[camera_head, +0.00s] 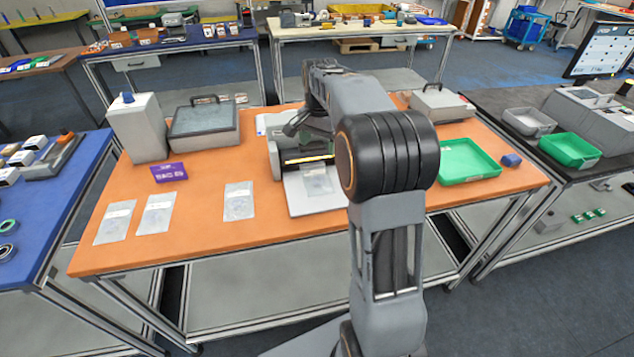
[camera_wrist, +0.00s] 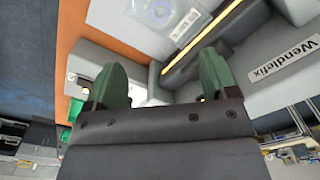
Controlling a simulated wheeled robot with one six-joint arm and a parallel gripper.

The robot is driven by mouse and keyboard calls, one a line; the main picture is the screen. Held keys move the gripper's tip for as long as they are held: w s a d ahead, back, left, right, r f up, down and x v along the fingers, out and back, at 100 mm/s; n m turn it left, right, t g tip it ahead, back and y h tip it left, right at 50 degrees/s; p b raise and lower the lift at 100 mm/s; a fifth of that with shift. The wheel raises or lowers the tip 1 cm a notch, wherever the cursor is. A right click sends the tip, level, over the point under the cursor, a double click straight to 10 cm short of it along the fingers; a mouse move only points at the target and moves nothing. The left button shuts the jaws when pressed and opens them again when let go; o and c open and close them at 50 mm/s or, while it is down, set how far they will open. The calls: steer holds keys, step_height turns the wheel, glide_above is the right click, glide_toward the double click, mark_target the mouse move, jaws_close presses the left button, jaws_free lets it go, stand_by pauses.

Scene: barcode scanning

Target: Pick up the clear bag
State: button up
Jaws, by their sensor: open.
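Several clear bags lie flat on the orange table (camera_head: 205,225). Three bags are left of the scanner: one at far left (camera_head: 115,221), one beside it (camera_head: 155,213) and one nearer the middle (camera_head: 239,201). Another clear bag (camera_head: 318,181) lies on the scanner's pale plate (camera_head: 305,204); it also shows at the top of the wrist view (camera_wrist: 165,12). My gripper (camera_wrist: 160,78) is open, its green fingers apart with nothing between them. It is near the scanner's lit yellow bar, apart from the bag. My arm hides much of it in the head view.
A purple sign (camera_head: 169,172), a grey box device (camera_head: 204,143) and a tall grey unit (camera_head: 137,130) stand on the left.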

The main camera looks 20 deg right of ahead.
glide_above(318, 179)
steer(key=f, duration=0.7)
steer(key=shift+d+f, duration=0.2)
steer(key=shift+f, duration=0.1)
steer(key=shift+s+a+f+p, duration=0.1)
steer(key=shift+f+p, duration=0.05)
steer(key=shift+f, duration=1.25)
steer(key=shift+a+f+p, duration=0.1)
steer(key=shift+f+p, duration=0.05)
steer(key=shift+f, duration=1.25)
steer(key=shift+c, duration=0.4)
steer(key=c, duration=1)
steer(key=shift+r, duration=0.2)
